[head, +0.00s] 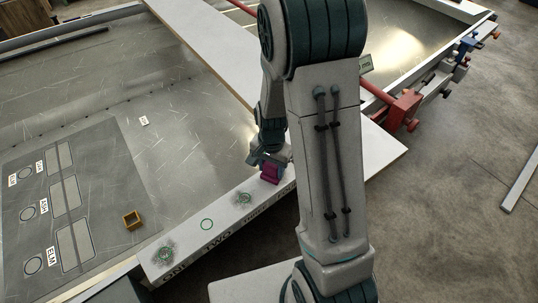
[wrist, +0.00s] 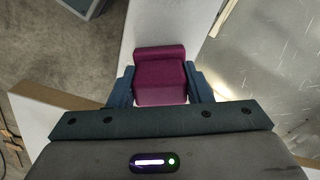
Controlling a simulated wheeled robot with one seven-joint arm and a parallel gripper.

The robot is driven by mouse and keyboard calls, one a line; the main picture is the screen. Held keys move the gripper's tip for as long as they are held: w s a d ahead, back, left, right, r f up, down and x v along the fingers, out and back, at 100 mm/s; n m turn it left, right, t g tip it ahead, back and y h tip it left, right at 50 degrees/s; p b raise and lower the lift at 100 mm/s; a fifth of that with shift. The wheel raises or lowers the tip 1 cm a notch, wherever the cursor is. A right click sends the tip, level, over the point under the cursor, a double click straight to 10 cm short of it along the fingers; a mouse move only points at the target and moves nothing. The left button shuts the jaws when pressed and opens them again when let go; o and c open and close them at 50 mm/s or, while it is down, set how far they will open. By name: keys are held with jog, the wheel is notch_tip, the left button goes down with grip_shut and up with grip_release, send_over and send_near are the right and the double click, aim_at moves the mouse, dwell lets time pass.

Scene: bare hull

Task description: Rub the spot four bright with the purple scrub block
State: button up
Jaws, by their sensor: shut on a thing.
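My gripper (head: 266,161) is shut on the purple scrub block (head: 271,174), low over the white beam. In the wrist view the block (wrist: 160,72) sits between the two blue fingers of my gripper (wrist: 161,92). I cannot tell whether the block touches the beam. The white beam (head: 186,232) carries a row of ringed spots with lettering along its front. Spot one (head: 164,253) and spot three (head: 243,198) have grey smudges around their rings. Spot four is not visible; the block or my arm hides that stretch.
A grey panel (head: 105,190) with rings and name labels lies at left. A small white tag (head: 143,121) lies on the scratched metal sheet. Red clamps (head: 403,108) and blue clamps (head: 466,46) line the right edge.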

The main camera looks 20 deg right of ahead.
aim_at(269, 177)
jog(key=shift+s+a, duration=0.2)
jog(key=shift+a, duration=0.25)
jog(key=shift+s+a+r, duration=0.15)
jog(key=shift+a, duration=0.15)
notch_tip(269, 177, up, 8)
jog(key=p, duration=0.6)
jog(key=shift+d, duration=0.2)
